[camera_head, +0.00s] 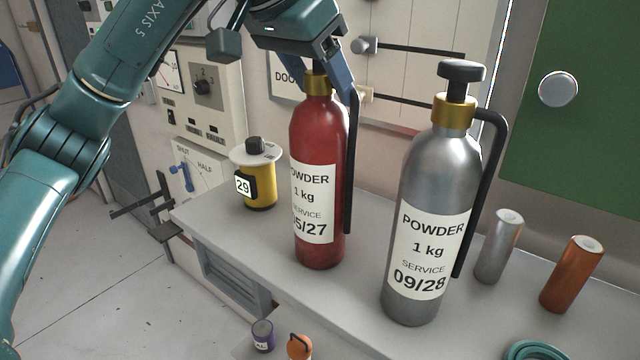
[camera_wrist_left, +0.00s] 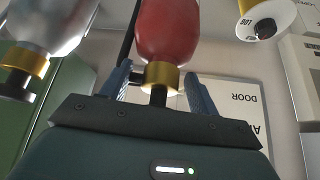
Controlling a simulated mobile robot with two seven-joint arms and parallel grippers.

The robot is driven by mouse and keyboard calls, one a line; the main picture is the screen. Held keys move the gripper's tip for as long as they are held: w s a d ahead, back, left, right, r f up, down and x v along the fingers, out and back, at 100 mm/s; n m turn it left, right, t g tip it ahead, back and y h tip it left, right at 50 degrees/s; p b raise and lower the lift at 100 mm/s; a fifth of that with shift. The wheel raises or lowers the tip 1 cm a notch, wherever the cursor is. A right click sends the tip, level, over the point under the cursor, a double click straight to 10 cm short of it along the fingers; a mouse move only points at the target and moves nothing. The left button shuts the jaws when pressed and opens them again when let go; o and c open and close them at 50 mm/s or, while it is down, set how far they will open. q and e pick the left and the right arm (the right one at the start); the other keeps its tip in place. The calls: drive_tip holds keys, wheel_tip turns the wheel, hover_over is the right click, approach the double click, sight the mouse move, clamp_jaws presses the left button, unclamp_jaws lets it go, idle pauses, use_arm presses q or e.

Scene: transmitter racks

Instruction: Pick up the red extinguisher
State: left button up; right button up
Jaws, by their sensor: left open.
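The red extinguisher (camera_head: 318,140) stands upright on the grey shelf (camera_head: 250,250), with a brass collar, a black hose and a white label reading 1 kg. My left gripper (camera_head: 326,84) is open at its top, reaching down from above. In the left wrist view the red extinguisher (camera_wrist_left: 168,32) appears upside down, its brass collar and black knob between the two blue fingers of my left gripper (camera_wrist_left: 158,75). A gap shows beside the collar, so the fingers are not closed on it. My right gripper is not in view.
A silver extinguisher (camera_head: 434,180) stands close on the right, its label reading 09/28. A yellow canister (camera_head: 259,190) stands to the left. Silver (camera_head: 498,248) and orange (camera_head: 572,275) cylinders stand at the right. Rack panels (camera_head: 205,95) rise behind the shelf.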

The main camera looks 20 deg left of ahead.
use_arm(q)
drive_tip(key=shift+c, duration=0.4)
clamp_jaws()
idle(0.4)
drive_tip(key=shift+w+r, duration=0.1)
drive_tip(key=shift+r, duration=0.15)
